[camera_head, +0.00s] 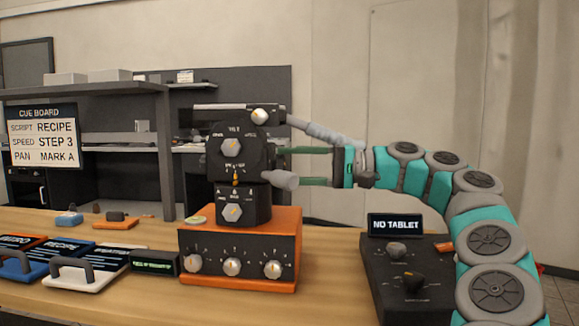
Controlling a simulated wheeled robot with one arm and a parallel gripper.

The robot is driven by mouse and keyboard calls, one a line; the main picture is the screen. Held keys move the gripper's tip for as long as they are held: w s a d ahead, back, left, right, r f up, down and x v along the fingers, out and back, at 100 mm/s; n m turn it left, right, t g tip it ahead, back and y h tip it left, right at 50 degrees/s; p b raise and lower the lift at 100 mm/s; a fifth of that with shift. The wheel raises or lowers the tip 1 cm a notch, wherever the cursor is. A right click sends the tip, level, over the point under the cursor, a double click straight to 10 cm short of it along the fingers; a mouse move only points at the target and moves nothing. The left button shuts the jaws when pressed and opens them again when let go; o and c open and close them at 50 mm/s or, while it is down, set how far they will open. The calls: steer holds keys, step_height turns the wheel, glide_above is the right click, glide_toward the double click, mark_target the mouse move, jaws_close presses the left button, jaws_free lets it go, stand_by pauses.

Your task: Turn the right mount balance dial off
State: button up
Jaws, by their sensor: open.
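A dark camera-like head (240,150) with silver knobs stands on an orange mount box (240,225). The box front has three silver dials in a row: a left dial (192,262), a middle dial (231,267) and a right dial (273,269). Tick marks surround the dials, but their lettering is too small to read. My gripper (288,166) comes from the right with two green fingers, one above the other. It is open beside the head's right side, above and to the right of the right dial, apart from it. The fingertips are partly hard to make out against the head and handle.
A grey pan handle (285,180) and a long upper bar (325,133) stick out near my fingers. A dark console (410,300) with a "NO TABLET" screen (395,224) stands right. Cards and a white handled block (85,276) lie left. Bare table shows between box and console.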

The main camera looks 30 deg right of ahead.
steer(key=v, duration=0.7)
steer(key=shift+p, duration=0.35)
steer(key=shift+s+d, duration=0.1)
steer(key=shift+d, duration=0.05)
